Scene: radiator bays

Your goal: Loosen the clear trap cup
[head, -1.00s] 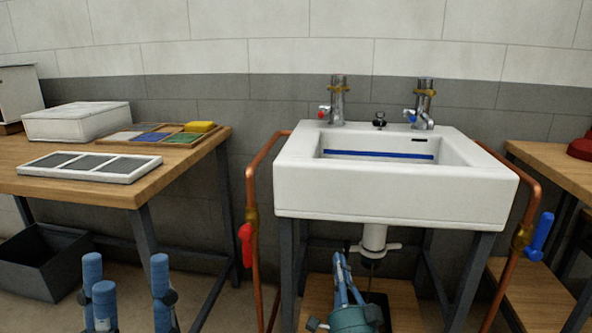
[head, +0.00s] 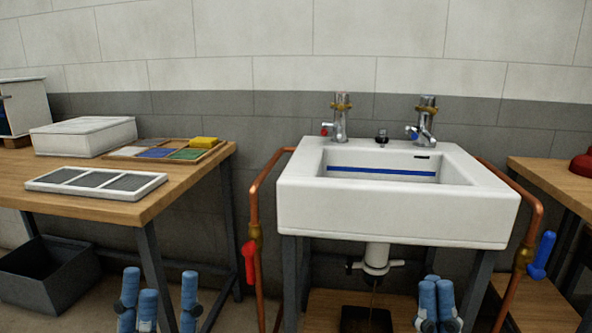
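The white trap body (head: 376,257) hangs under the sink basin, with a white side arm at its right. The clear cup cannot be made out clearly; a thin dark line runs down below the trap. My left gripper (head: 160,288) is at the bottom left, in front of the bench, its blue fingers spread apart with nothing between them. My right gripper (head: 436,295) is at the lower right of the trap and apart from it. Its blue fingers point up and overlap in this view, so their gap is hidden. Nothing shows in it.
The white sink (head: 395,212) stands on dark legs. Copper pipes with a red valve handle (head: 249,262) and a blue valve handle (head: 541,255) flank it. A dark tray (head: 366,320) lies under the trap. A wooden bench (head: 120,205) with trays stands left, a dark bin (head: 45,285) below.

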